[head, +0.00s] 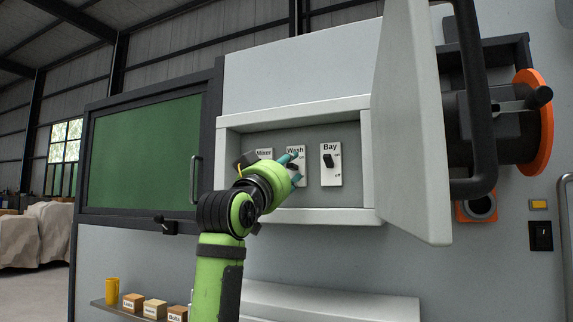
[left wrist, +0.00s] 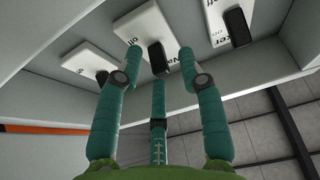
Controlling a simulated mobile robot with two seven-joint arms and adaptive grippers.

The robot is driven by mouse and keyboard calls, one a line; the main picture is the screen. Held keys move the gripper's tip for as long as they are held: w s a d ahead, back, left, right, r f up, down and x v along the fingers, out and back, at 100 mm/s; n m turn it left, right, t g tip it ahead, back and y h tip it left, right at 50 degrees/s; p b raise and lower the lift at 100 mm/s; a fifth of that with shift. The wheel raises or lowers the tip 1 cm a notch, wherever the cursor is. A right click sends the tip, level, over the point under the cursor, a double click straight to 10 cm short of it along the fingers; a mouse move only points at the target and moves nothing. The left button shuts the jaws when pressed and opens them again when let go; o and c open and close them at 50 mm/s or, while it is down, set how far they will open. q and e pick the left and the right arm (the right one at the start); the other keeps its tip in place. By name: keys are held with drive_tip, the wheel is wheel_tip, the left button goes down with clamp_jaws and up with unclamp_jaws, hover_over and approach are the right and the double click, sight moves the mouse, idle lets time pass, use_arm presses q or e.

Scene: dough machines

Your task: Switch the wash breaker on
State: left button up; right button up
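The wash breaker (head: 302,152) is the middle of three white switch plates inside an open wall box. Its label shows, but my fingers cover much of it in the head view. My left gripper (head: 293,167) is in front of this plate, teal fingers spread. In the left wrist view, the wash plate (left wrist: 141,24) and its black lever (left wrist: 158,58) show between the two front fingers of the left gripper (left wrist: 160,68), with a third finger opposite. The fingers are apart; I cannot tell whether any touches the lever. My right gripper is not in view.
The mixer breaker (head: 264,153) is left of the wash plate, partly behind my arm; the bay breaker (head: 331,176) is right. The box's open door (head: 412,120) stands out at the right. A green-paned cabinet (head: 140,150) is left; a shelf (head: 118,307) with small boxes is below.

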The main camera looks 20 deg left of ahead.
use_arm(q)
clamp_jaws()
drive_tip(key=shift+s, duration=0.1)
drive_tip(key=shift+r+g, duration=0.55)
drive_tip(key=shift+g, duration=0.45)
drive_tip(key=shift+r+g, duration=0.3)
drive_tip(key=shift+g, duration=0.55)
drive_tip(key=shift+r+g, duration=0.25)
drive_tip(key=shift+g, duration=0.6)
